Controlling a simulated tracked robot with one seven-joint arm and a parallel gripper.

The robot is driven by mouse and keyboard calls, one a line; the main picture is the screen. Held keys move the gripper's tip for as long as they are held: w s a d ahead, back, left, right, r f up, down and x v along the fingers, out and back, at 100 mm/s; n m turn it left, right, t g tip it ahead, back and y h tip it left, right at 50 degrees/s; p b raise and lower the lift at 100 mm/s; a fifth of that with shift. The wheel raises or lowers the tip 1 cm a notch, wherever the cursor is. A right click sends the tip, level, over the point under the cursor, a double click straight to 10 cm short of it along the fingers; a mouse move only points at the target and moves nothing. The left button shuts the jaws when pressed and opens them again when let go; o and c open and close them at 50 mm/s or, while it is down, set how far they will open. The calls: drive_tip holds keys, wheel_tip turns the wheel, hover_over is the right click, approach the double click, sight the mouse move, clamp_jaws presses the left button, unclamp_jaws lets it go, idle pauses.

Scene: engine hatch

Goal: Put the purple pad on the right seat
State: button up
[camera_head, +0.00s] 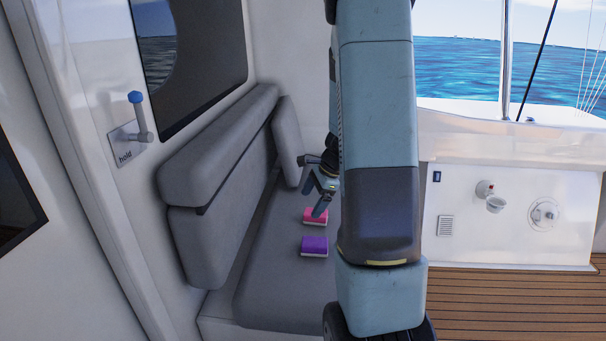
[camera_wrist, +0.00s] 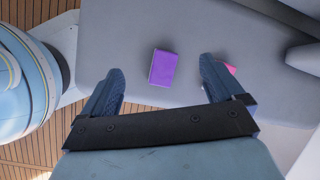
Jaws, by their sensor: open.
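The purple pad (camera_head: 314,246) lies on the grey seat cushion (camera_head: 265,270) on the left in the head view. In the wrist view the purple pad (camera_wrist: 163,68) lies flat ahead of and between my two fingers, apart from them. My gripper (camera_head: 315,201) is open and empty above the seat, beside the pink pad in the head view. In the wrist view my gripper (camera_wrist: 160,85) shows its two fingers spread wide. The right seat cannot be made out; my arm covers the middle of the head view.
A pink pad (camera_head: 315,216) lies behind the purple one and is partly hidden by a finger in the wrist view (camera_wrist: 231,70). The grey backrest (camera_head: 215,200) borders the seat on the left. A white panel (camera_head: 510,220) and wooden deck (camera_head: 500,300) are at right.

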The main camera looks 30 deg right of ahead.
drive_tip(key=s+a+r+n, duration=0.4)
drive_tip(key=a+r+n, duration=0.1)
drive_tip(key=r, duration=0.3)
drive_tip(key=s+a+r+n, duration=0.4)
drive_tip(key=a+r, duration=0.2)
drive_tip(key=r, duration=0.2)
drive_tip(key=s+a+r+n+t+h, duration=0.1)
drive_tip(key=s+a+r+n+h, duration=0.1)
drive_tip(key=s+r+n, duration=0.2)
drive_tip(key=s+a+r+n+t+h, duration=0.1)
drive_tip(key=s+a+r+n, duration=0.2)
drive_tip(key=s, duration=0.8)
wheel_tip(320, 180, up, 2)
drive_tip(key=n, duration=0.3)
drive_tip(key=shift+s+a+r+n+t+h, duration=0.15)
drive_tip(key=shift+a+r+n+t+h, duration=0.1)
drive_tip(key=shift+n+t+h, duration=0.15)
